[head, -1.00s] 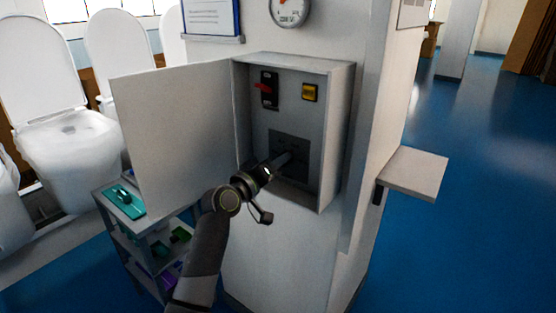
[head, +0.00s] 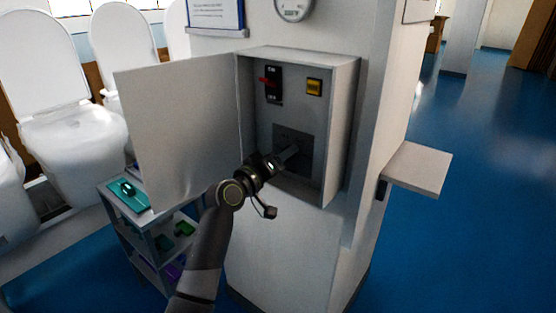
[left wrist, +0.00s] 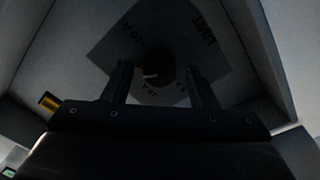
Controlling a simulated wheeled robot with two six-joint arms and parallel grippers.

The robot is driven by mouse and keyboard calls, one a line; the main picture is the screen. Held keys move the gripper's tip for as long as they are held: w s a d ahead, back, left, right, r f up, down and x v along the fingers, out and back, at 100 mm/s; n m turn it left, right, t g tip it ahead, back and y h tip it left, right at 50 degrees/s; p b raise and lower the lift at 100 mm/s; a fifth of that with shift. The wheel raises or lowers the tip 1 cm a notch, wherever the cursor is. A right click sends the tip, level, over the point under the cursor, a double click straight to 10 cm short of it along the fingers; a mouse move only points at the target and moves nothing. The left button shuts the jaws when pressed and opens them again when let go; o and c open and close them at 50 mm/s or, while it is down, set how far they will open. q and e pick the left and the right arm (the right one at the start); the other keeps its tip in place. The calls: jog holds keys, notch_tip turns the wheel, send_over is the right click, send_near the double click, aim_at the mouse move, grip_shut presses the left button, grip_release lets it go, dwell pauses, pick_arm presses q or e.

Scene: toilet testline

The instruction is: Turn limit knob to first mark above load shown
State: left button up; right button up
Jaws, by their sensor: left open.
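The limit knob (left wrist: 160,70) is a dark round knob with a pale pointer line, on a grey plate (left wrist: 205,55) marked "LIMIT" and "20 A" in the left wrist view. In the head view my left gripper (head: 291,152) reaches into the open grey box (head: 345,110) at the dark plate (head: 305,138) and hides the knob. A round gauge (head: 293,8) above the box is cut off at the top edge.
The box also holds a red-handled switch (head: 270,84) and a yellow button (head: 314,88). Its door (head: 185,130) stands open to the left. A trolley (head: 150,225) stands below the door. A small shelf (head: 417,168) juts out at the right.

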pick_arm(q)
jog(key=shift+s, duration=0.1)
jog(key=b+v, duration=0.3)
jog(key=v, duration=1.4)
jog(key=shift+b, duration=0.35)
jog(key=shift+a+f, duration=0.15)
jog(key=shift+f, duration=0.05)
